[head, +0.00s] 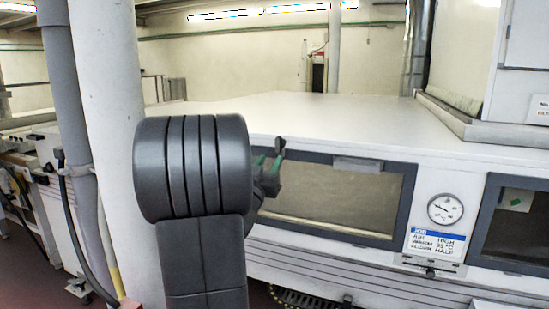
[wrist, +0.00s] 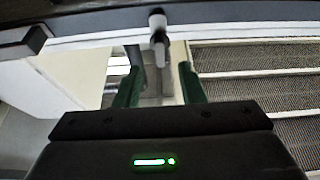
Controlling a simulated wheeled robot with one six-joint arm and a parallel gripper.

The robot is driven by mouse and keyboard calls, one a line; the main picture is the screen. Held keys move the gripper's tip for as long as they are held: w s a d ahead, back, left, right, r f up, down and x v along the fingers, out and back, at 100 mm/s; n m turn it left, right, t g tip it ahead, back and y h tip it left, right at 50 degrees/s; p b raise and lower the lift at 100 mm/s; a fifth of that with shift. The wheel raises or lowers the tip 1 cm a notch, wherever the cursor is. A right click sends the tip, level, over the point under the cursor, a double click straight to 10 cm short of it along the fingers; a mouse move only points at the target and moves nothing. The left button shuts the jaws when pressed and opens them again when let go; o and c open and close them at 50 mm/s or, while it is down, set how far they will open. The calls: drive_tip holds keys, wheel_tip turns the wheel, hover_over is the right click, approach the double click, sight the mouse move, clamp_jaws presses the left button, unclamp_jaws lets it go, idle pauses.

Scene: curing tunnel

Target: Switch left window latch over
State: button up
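The left window (head: 330,195) is a tan pane in a dark grey frame on the front of the white machine. A small dark latch (head: 279,146) stands at its upper left edge. In the wrist view the latch (wrist: 158,28) has a dark pivot and a pale lever pointing down toward my gripper. My gripper (head: 269,161) is at the window's upper left corner, partly hidden by my arm. In the wrist view its green fingers (wrist: 159,70) are spread apart. The lever's tip appears between the fingertips, with gaps on both sides; contact is not visible.
A round dial gauge (head: 445,209) and a blue-and-white label (head: 435,243) are right of the window. A second dark-framed window (head: 513,225) is farther right. A pale column (head: 108,120) stands at the left. The machine's white top (head: 330,118) is mostly clear.

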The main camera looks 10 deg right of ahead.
sight(277, 148)
drive_tip(key=b+v, duration=0.1)
drive_tip(key=v, duration=0.6)
drive_tip(key=p+x, duration=0.3)
drive_tip(key=x, duration=1.1)
drive_tip(key=shift+s+a, duration=0.1)
drive_tip(key=shift+f, duration=0.15)
